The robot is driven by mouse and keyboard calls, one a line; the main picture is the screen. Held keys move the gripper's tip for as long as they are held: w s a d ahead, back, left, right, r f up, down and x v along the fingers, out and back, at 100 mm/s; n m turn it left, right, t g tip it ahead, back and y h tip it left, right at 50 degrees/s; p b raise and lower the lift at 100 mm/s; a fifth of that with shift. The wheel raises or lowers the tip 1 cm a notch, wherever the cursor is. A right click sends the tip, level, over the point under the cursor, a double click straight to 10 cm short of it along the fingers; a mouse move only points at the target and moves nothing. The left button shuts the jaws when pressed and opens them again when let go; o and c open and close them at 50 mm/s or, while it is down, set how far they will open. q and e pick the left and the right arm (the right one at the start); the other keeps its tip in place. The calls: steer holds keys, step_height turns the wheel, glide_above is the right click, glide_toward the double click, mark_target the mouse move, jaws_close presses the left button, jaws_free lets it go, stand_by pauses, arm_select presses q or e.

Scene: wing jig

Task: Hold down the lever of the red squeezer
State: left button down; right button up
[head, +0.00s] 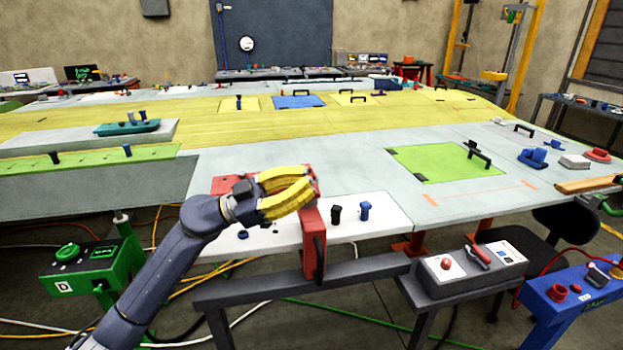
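The red squeezer (313,250) stands upright at the front edge of the white panel, above the grey beam. A dark bar, possibly its lever, runs along its right side. My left gripper (313,182), with yellow fingers, reaches in from the left at the squeezer's upper end. Its fingertips overlap the red top in the head view. The fingers lie near each other, and I cannot tell whether they touch or grip the squeezer. They hide part of its upper end. My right gripper is not in view.
A black knob (336,214) and a blue knob (365,211) stand on the white panel (385,222) right of the squeezer. A grey control box (470,268) with a red button is at the lower right. A green panel (440,163) with a black handle lies beyond.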

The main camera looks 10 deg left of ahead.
arm_select(q)
steer(key=shift+f, duration=0.3)
stand_by(1.4)
step_height(320, 180, up, 4)
steer(key=s, duration=0.1)
steer(key=v, duration=0.9)
steer(key=shift+s+a, duration=0.2)
steer(key=shift+a, duration=0.05)
stand_by(0.5)
